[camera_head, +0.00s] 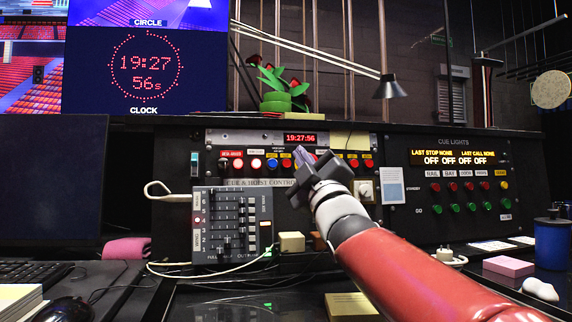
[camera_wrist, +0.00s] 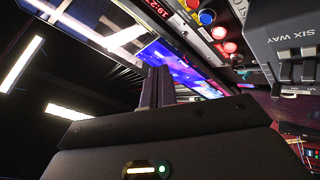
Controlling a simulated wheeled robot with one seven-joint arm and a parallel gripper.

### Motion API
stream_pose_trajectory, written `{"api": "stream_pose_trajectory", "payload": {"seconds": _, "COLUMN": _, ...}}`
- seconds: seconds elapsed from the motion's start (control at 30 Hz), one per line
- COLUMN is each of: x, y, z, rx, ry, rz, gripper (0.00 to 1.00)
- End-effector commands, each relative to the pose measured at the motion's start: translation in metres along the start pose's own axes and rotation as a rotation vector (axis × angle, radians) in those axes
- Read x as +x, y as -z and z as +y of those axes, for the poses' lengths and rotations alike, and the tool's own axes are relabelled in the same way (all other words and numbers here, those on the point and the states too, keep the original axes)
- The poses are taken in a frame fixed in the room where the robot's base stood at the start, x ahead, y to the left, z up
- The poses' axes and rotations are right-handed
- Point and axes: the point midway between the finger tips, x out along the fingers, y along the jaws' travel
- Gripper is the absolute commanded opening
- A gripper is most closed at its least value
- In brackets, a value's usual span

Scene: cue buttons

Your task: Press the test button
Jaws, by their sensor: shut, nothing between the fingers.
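A row of small round buttons runs along the cue panel (camera_head: 320,188) under the red clock display. I cannot read which one is labelled test. At the left of the row are two lit buttons (camera_head: 238,163) and a blue button (camera_head: 272,163); red buttons (camera_head: 353,163) show at the right. My gripper (camera_head: 303,156) is shut and empty, its fingertips in front of the middle of the row, hiding some buttons. I cannot tell whether it touches the panel. In the wrist view, the shut fingers (camera_wrist: 155,86) stand left of and below the blue button (camera_wrist: 207,17) and lit red buttons (camera_wrist: 230,47).
A grey fader box (camera_head: 232,220) stands below the row at the left. A cue lights panel (camera_head: 468,180) with red and green buttons is at the right. A cream block (camera_head: 291,242) sits below my gripper.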

Motion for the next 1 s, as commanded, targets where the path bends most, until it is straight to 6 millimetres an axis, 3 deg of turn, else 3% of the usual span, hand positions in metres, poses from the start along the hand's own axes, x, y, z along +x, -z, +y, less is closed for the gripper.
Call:
{"api": "stream_pose_trajectory", "payload": {"seconds": 0.6, "x": 0.052, "y": -0.037, "z": -0.036, "rx": -0.001, "ry": 0.001, "rz": -0.001, "gripper": 0.00}}
{"api": "stream_pose_trajectory", "payload": {"seconds": 1.0, "x": 0.060, "y": -0.044, "z": -0.044, "rx": 0.000, "ry": 0.000, "rz": 0.000, "gripper": 0.00}}
